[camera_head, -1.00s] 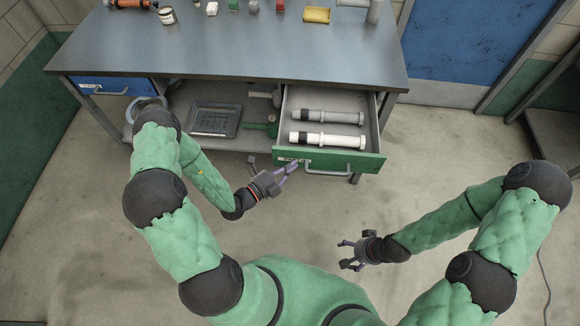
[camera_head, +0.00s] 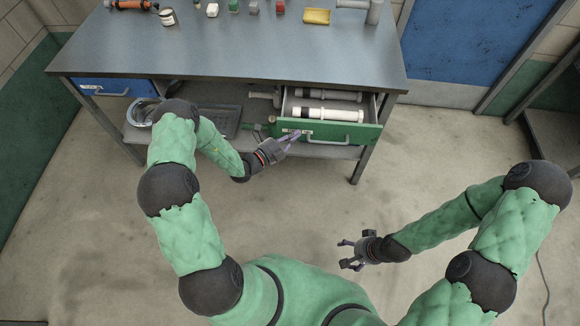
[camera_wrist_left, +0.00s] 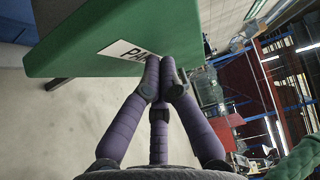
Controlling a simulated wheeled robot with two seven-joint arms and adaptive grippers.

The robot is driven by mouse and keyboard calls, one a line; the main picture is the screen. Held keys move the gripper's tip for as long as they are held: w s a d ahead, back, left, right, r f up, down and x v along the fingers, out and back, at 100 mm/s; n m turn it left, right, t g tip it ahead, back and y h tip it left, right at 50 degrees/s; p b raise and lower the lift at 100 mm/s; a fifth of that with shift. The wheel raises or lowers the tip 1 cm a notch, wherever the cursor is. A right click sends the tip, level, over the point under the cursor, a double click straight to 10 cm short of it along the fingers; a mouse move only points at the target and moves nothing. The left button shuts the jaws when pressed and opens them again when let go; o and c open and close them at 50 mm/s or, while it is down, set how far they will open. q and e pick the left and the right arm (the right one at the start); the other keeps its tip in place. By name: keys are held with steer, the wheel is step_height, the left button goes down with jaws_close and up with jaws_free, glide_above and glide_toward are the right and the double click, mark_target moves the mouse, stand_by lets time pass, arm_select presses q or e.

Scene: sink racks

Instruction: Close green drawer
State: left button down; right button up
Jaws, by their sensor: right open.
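The green drawer (camera_head: 345,134) under the right end of the workbench is partly open, with two white-and-black cylinders (camera_head: 328,114) visible inside. Its front has a handle and a white label. My left gripper (camera_head: 293,137) is at the left end of the drawer front, beside the label. In the left wrist view the green front (camera_wrist_left: 110,45) fills the upper left, and my left gripper's purple fingertips (camera_wrist_left: 163,72) are together at the label with nothing visible between them. They appear to touch the front. My right gripper (camera_head: 343,254) is open and empty above the floor, away from the drawer.
The grey workbench (camera_head: 240,55) carries small items along its back. A blue drawer (camera_head: 105,87) at the left is shut. A lower shelf holds a dark tray (camera_head: 222,122). The floor before the bench is clear.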

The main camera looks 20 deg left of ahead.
arm_select(q)
steer(key=b, duration=0.5)
glide_above(297, 103)
steer(key=s+d, duration=0.2)
steer(key=s, duration=0.2)
steer(key=shift+s+a+f, duration=0.15)
steer(key=shift+a, duration=0.05)
steer(key=shift+w+a, duration=0.15)
steer(key=shift+w, duration=0.2)
steer(key=shift+r, duration=0.25)
steer(key=shift+w+a, duration=0.1)
